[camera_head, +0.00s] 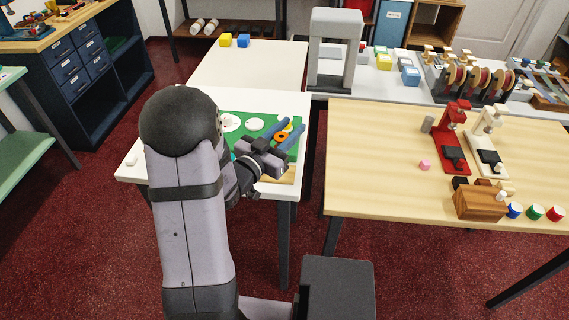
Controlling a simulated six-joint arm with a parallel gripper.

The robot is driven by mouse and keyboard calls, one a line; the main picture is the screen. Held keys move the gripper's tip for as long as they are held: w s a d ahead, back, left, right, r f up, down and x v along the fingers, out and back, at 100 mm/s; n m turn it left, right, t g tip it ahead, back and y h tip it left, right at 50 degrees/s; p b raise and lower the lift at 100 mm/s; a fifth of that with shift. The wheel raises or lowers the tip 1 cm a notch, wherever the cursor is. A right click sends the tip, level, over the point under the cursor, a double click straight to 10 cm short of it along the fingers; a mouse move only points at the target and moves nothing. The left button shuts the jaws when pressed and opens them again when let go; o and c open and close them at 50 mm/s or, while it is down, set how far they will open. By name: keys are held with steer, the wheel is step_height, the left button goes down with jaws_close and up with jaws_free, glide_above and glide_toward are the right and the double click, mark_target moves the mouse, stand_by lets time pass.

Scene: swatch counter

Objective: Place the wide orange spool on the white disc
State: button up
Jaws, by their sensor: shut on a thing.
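My gripper (296,125) has two blue fingers and is over the green mat (244,139) on the white table. It is shut on a small orange spool (281,137), seen as an orange ring between the fingers. Whether the spool touches the mat is hard to tell. Several pale round discs lie on the mat: one at the left (231,123), with small marks on it, one in the middle (254,125), and one farther right, partly hidden by a finger. A small yellow thing (289,128) shows just beyond the spool. My arm hides the left part of the mat.
A grey arch (335,50) rises behind, to the right. A wooden table (375,140) on the right holds a red stand (455,135) and a white stand (488,145).

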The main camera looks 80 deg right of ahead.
glide_above(289, 153)
steer(key=a, duration=0.3)
steer(key=shift+s+d+f, duration=0.1)
steer(key=shift+d+f, duration=0.05)
steer(key=shift+f, duration=1.15)
steer(key=shift+d+f, duration=0.1)
steer(key=shift+f, duration=1.15)
steer(key=shift+f, duration=0.1)
steer(key=shift+f, duration=1.8)
steer(key=shift+f, duration=0.3)
steer(key=o, duration=1)
steer(key=shift+r, duration=0.1)
steer(key=b+v, duration=0.1)
steer(key=v, duration=0.5)
steer(key=shift+a+b, duration=0.15)
steer(key=shift+b, duration=0.2)
steer(key=shift+o, duration=0.6)
steer(key=shift+w+a, duration=0.3)
steer(key=shift+a, duration=0.2)
